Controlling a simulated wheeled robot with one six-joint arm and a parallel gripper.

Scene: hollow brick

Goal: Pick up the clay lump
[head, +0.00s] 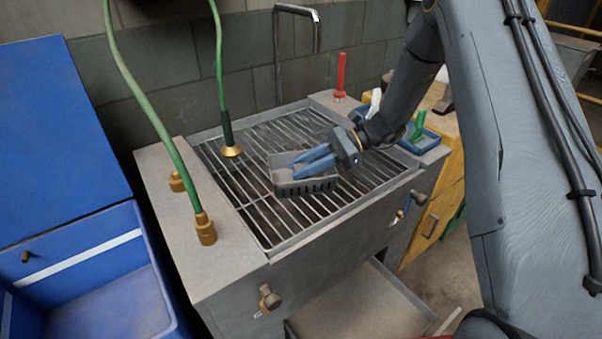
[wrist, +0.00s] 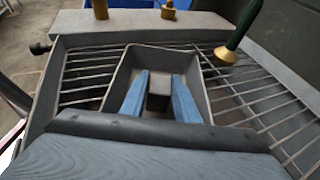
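The clay lump (wrist: 159,87) is a small brown-grey block inside a dark grey, open-topped basket (head: 306,186). The basket rests on the metal grate and also shows in the wrist view (wrist: 203,92). My gripper (head: 298,166) reaches into the basket from the right. Its two blue fingers are spread apart, and in the wrist view the lump shows between the fingertips (wrist: 160,75). Whether the fingers touch the lump's sides I cannot tell. In the head view the fingers and basket wall mostly hide the lump.
The grate (head: 262,206) covers a grey sink-like bench. A hanging green hose with a brass nozzle (head: 231,151) is close to the basket's left. A metal tap (head: 316,30) stands behind. A blue tray (head: 422,142) is at right, a blue bin (head: 98,252) at left.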

